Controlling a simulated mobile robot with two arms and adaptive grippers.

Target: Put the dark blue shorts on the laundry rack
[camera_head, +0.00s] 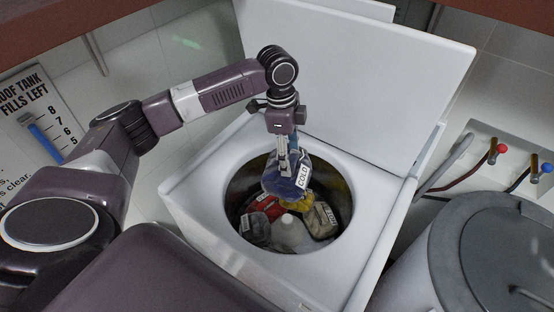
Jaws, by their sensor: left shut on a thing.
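A dark blue cloth bundle (283,179) hangs from my left gripper (286,160), just above the round opening of a white top-loading washer (190,192). I take it to be the shorts, though its shape is bunched up. A white label reading "COLD" (303,176) shows on its right side. The gripper points straight down and is shut on the cloth. The cloth covers part of the tub behind it. My right gripper is not in view. I see no laundry rack in this view.
Other labelled bundles lie in the tub: red (264,208), yellow (297,204), and grey-beige (321,220), around a white centre post (289,232). The raised white lid (370,80) stands behind. A grey round lid (500,250), red tap (500,148) and blue tap (546,168) are at right.

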